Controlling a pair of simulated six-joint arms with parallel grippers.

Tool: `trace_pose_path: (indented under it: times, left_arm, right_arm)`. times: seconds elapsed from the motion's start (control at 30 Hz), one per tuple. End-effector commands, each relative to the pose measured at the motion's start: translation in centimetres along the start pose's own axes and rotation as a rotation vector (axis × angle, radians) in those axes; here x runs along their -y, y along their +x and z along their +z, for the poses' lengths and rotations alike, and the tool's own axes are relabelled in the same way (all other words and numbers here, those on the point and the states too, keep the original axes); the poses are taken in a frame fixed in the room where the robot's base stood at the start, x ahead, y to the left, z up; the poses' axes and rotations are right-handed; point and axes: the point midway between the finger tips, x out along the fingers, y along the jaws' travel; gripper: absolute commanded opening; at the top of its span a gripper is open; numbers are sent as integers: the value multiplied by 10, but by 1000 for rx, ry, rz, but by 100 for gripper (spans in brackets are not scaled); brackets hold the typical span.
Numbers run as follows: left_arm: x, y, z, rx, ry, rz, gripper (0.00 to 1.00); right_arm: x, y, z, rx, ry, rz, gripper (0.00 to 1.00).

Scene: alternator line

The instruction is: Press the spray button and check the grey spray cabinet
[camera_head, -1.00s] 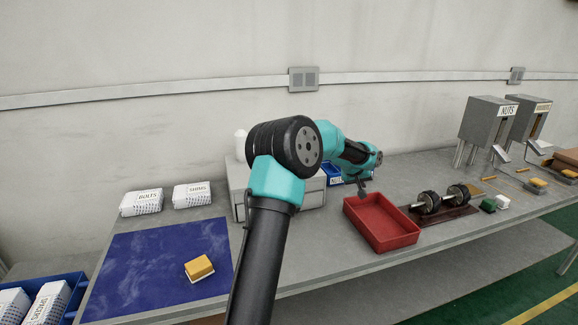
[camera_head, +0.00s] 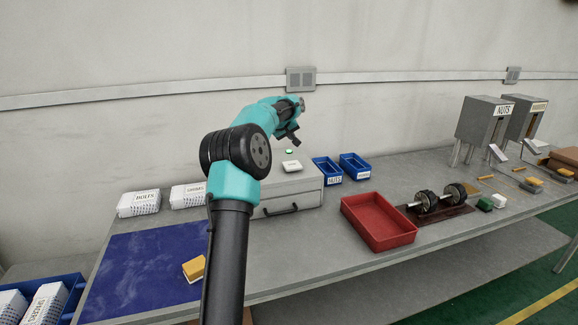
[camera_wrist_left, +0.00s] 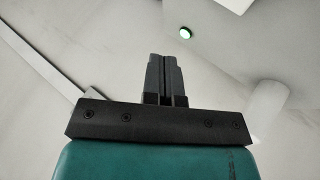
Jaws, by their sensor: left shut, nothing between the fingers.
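The grey spray cabinet (camera_head: 305,197) stands at the back of the bench, its front with the dark handle shut. My arm hides its left part. A small round green button (camera_head: 289,151) shows at the cabinet's top, behind a white label plate (camera_head: 291,167). The green button also shows in the left wrist view (camera_wrist_left: 185,33), beyond the fingers and to their right. My left gripper (camera_head: 293,137) is above the cabinet, close to the button in the picture; contact cannot be told. In the wrist view its fingers (camera_wrist_left: 166,62) are shut and empty. My right gripper is not in view.
Blue bins (camera_head: 327,171) stand right of the cabinet. A red tray (camera_head: 378,222) is in front of them, beside a rotor on a brown stand (camera_head: 445,211). A blue mat (camera_head: 140,270) with a yellow-topped block (camera_head: 193,268) lies at left. A white cylinder (camera_wrist_left: 265,110) shows in the wrist view.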

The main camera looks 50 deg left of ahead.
Motion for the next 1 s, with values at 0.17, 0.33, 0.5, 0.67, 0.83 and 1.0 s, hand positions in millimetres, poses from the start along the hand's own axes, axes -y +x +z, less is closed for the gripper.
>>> trace_pose_path:
  times: [0.17,0.33,0.5,0.67,0.83,1.0]
  left_arm:
    - [0,0,0,0,-1,0,0]
    - [0,0,0,0,0,0,0]
    - [3,5,3,0,0,0,0]
    - [10,14,10,1,0,-1,0]
    - [20,28,20,1,-2,-2,0]
    - [30,41,30,0,-1,-2,0]
  right_arm:
    - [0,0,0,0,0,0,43]
    - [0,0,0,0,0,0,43]
    - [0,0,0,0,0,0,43]
    - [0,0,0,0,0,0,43]
    - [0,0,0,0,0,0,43]
    - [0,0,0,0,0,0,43]
